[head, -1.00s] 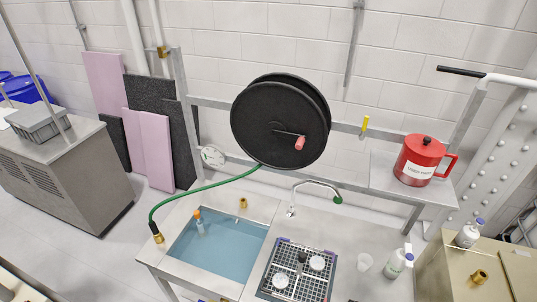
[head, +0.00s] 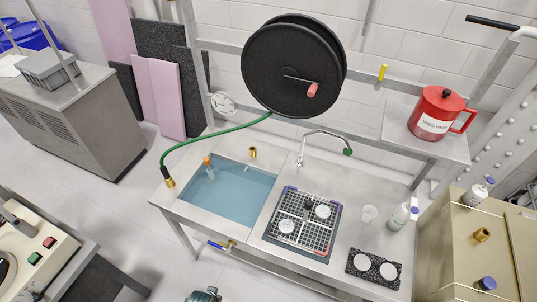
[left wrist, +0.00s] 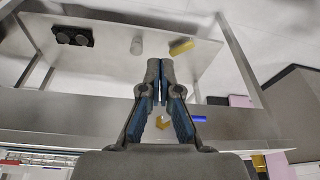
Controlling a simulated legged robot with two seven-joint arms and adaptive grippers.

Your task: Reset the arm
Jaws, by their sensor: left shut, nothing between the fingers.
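My left gripper (left wrist: 160,68) shows in the left wrist view, its two dark fingers with blue pads brought together at the tips. It is shut with nothing between the fingers. Beyond it lies a grey metal surface with a dark block (left wrist: 73,36) and a yellow piece (left wrist: 181,46), which the fingers do not touch. A small brass-coloured piece (left wrist: 162,122) shows between the finger bases. No arm can be made out clearly in the head view, and my right gripper is not in view.
In the head view, a steel sink bench (head: 185,210) carries a rack (head: 268,228), a black pad with two white discs (head: 357,262) and a bottle (head: 400,216). A black hose reel (head: 275,65) hangs behind. A red jug (head: 428,105) stands on a shelf. Floor shows at left.

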